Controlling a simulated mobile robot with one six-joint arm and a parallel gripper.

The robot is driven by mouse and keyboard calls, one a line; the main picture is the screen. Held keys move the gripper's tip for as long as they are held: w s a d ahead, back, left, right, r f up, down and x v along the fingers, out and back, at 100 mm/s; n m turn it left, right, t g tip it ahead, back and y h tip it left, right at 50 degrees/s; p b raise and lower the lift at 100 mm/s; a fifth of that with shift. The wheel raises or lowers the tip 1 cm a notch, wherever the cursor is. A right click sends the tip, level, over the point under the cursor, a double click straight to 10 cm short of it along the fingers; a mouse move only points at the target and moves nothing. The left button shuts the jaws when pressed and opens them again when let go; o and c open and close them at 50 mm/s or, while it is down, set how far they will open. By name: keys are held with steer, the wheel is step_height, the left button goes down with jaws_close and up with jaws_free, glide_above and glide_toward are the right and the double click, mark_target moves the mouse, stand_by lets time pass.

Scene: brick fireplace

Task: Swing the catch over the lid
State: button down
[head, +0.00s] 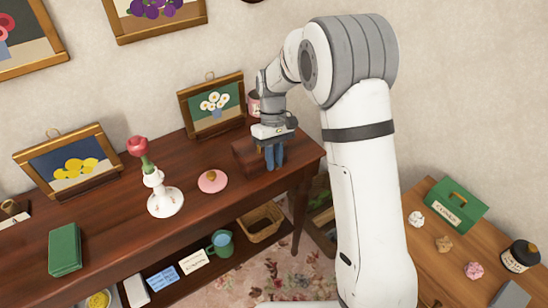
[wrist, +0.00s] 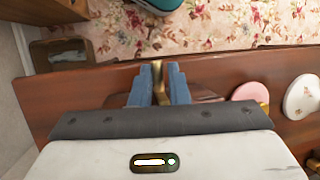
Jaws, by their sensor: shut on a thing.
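A small brown wooden box (head: 243,154) stands at the right end of the dark table, partly hidden by my gripper. My gripper (head: 273,160) points down at the box's front right side. In the wrist view my gripper (wrist: 162,75) has its two blue fingers shut on a narrow brass catch (wrist: 161,88). The catch stands between the fingers, its tip near their ends. A bit of the box's brown wood (wrist: 207,97) shows right of the fingers. Most of the box and its lid are hidden by my gripper, so I cannot tell how the catch sits on the lid.
A pink round lid (head: 212,181) lies left of the box, and a white vase (head: 164,194) with a red rose stands beyond it. A framed daisy picture (head: 214,104) and a pink mug (head: 254,103) are behind. The table's front edge is close to my fingers.

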steer(key=shift+w+d, duration=0.15)
steer(key=c, duration=1.5)
jaws_free()
steer(key=v, duration=0.7)
steer(key=shift+w+r, duration=0.15)
steer(key=shift+r, duration=0.2)
